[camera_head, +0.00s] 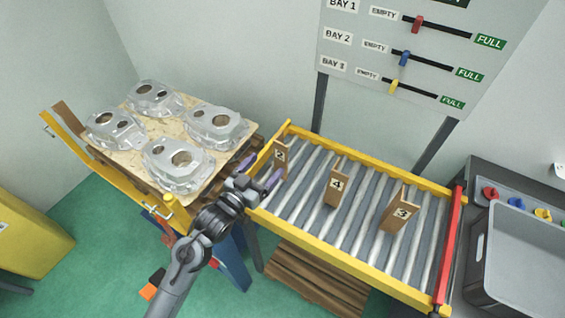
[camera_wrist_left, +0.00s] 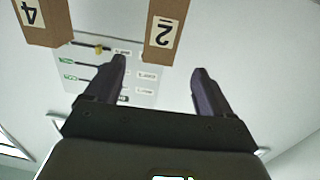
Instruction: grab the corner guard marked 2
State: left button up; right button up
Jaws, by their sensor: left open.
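The corner guard marked 2 (camera_head: 281,157) is a brown angled piece with a white label. It stands at the left end of the roller conveyor (camera_head: 372,270). My left gripper (camera_head: 260,171) is open and empty, just left of this guard, its purple fingers pointing towards it. In the left wrist view, guard 2 (camera_wrist_left: 167,22) shows at the top, beyond and between the tips of the two spread fingers (camera_wrist_left: 160,68). The guards marked 4 (camera_head: 337,184) and 3 (camera_head: 401,211) stand farther right on the rollers. My right gripper is not in view.
A pallet (camera_head: 133,160) with several aluminium castings (camera_head: 216,124) stands left of the conveyor. The conveyor has yellow side rails and a red end bar (camera_head: 449,250). A grey tray (camera_head: 520,255) is at the right. A bay status board (camera_head: 420,50) stands behind.

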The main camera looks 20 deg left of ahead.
aim_at(279, 148)
pick_arm(q)
jog(key=b+x, duration=0.1)
jog(key=x, duration=0.5)
jog(key=shift+w+a+r, duration=0.1)
jog(key=shift+w, duration=0.2)
jog(key=shift+b+x, duration=0.4)
jog(key=shift+x, duration=2.1)
jog(key=shift+r, duration=0.15)
